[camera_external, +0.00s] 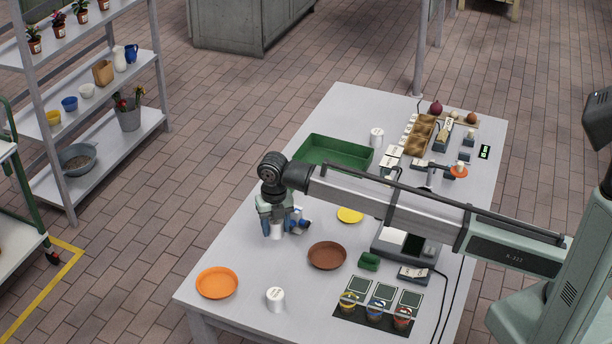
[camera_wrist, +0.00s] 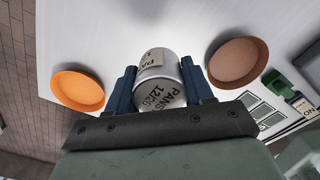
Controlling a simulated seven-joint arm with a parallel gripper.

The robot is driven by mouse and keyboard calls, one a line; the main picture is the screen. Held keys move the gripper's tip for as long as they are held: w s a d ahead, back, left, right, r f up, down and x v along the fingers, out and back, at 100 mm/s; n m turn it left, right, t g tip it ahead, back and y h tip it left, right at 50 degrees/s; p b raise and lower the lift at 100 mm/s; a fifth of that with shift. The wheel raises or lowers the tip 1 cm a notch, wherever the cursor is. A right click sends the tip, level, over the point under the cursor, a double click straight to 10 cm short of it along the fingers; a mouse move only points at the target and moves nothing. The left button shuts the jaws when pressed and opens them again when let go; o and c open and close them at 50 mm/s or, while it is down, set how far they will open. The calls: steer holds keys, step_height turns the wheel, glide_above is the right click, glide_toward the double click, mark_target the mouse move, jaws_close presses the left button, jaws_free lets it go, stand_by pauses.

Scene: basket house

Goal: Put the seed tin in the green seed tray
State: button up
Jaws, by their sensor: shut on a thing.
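My gripper (camera_external: 277,228) is shut on a white seed tin (camera_external: 276,233) above the left middle of the table. In the wrist view the tin (camera_wrist: 160,97) sits between the blue fingers (camera_wrist: 160,88), with "PANS" and a number lettered on it. I cannot tell whether its base touches the table. The green seed tray (camera_external: 333,151) lies further back, behind my gripper, its near edge partly hidden by my arm. It looks empty where it shows. Another white tin (camera_external: 275,299) stands near the table's front edge, and a third (camera_external: 377,136) stands beside the tray's right end.
An orange dish (camera_external: 217,283) and a brown dish (camera_external: 327,256) lie near my gripper. A yellow dish (camera_external: 350,215) lies under my arm. A scale (camera_external: 404,244), a green block (camera_external: 369,262) and several coloured pots stand at right. An egg-box-like tray (camera_external: 419,135) stands at the back.

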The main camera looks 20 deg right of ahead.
mark_target(333, 165)
steer(key=shift+d+r, duration=0.1)
steer(key=shift+r, duration=0.7)
steer(key=w+d+m, duration=0.6)
steer(key=w+d, duration=2.3)
steer(key=d, duration=0.3)
steer(key=shift+w+d+f+m, duration=0.1)
steer(key=shift+w+f+m, duration=0.4)
steer(key=shift+f, duration=1.05)
steer(key=shift+w+f+m, duration=0.25)
steer(key=shift+w+f, duration=0.4)
steer(key=shift+f, duration=0.9)
steer(key=shift+w+d+f+m, duration=0.1)
steer(key=shift+w+f+m, duration=0.4)
steer(key=shift+f, duration=1.05)
steer(key=shift+w+f, duration=0.1)
steer(key=shift+f, duration=0.05)
steer(key=o, duration=1)
steer(key=shift+o, duration=0.2)
step_height(333, 165, up, 12)
